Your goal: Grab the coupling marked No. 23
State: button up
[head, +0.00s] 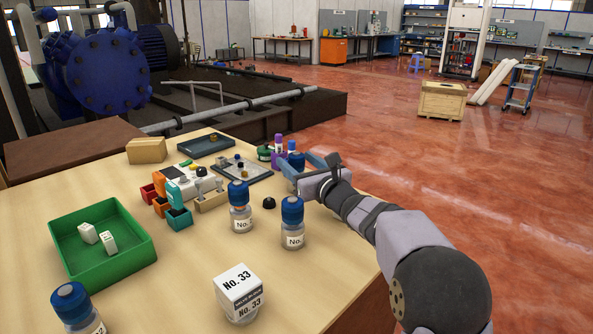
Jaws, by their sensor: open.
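My gripper (295,163) is at the far right edge of the table, its blue-grey fingers open. A blue-capped item (297,160) shows at the fingers; I cannot tell if it is between them or behind them. No coupling with a readable No. 23 shows. Small metal and brass-coloured parts lie on a dark grey tray (262,174) left of my gripper, too small to read. A white-topped item (239,290) is marked No. 33.
A green tray (70,256) with two white blocks is at left. Coloured open bins (179,218) and a grey device stand mid-table. Another blue-capped bottle (71,302) is at front left. A cardboard box (146,150) and dark tray (190,148) are at the back. The front centre-left is clear.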

jog(key=shift+w+a, duration=0.2)
jog(key=shift+w, duration=0.15)
jog(key=c, duration=1.4)
jog(key=shift+r, duration=0.1)
grip_shut()
jog(key=shift+r, duration=0.15)
notch_tip(320, 180, up, 10)
jog(key=shift+r+p, duration=0.1)
jog(key=shift+p, duration=1.15)
